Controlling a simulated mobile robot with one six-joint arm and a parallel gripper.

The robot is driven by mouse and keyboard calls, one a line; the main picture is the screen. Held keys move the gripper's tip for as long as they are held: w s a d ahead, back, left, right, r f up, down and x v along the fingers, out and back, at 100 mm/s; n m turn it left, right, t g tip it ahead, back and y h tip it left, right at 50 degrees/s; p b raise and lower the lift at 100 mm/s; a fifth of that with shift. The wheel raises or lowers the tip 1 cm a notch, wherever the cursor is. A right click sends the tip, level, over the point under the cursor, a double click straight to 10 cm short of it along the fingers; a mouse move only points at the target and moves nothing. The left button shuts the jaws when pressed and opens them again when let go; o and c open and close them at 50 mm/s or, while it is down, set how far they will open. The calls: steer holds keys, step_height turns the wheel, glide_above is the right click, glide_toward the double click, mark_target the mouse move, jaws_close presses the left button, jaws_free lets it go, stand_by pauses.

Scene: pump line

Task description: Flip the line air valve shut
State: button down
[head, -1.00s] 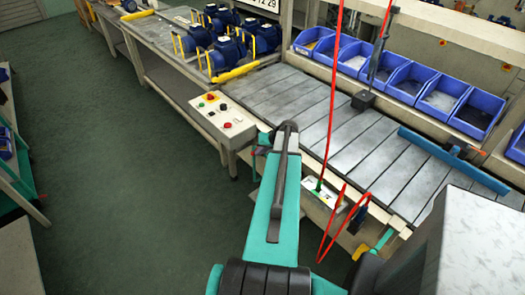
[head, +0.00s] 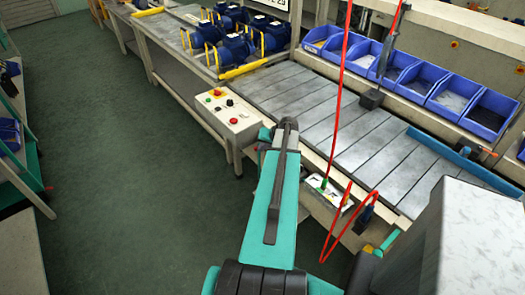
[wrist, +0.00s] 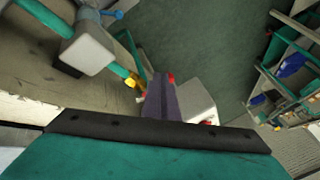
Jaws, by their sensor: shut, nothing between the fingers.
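A small yellow and green lever (head: 386,243) shows at the line's front edge in the head view, partly hidden behind my own body. It may be the line air valve, but I cannot tell its setting. In the wrist view a yellow piece (wrist: 133,80) sits left of the fingers; I cannot tell if it is the same part. My gripper (wrist: 163,92) shows in the wrist view with its fingers together and nothing between them. It points down toward the floor side of the bench. In the head view my arm hides its end.
A control box (head: 229,114) with red and black buttons stands left of my arm. Blue pumps (head: 235,32) and blue bins (head: 455,92) stand behind. The green floor (head: 120,190) at left is clear.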

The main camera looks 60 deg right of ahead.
steer(key=shift+w+b, duration=0.25)
steer(key=shift+b, duration=0.5)
steer(key=shift+s, duration=0.1)
steer(key=shift+s+d, duration=0.4)
steer(key=shift+s, duration=0.15)
steer(key=shift+s, duration=0.1)
stand_by(0.3)
steer(key=s+f+b+v, duration=0.1)
steer(key=s+b+v, duration=0.1)
steer(key=v, duration=1)
steer(key=shift+b, duration=0.7)
steer(key=shift+d, duration=0.15)
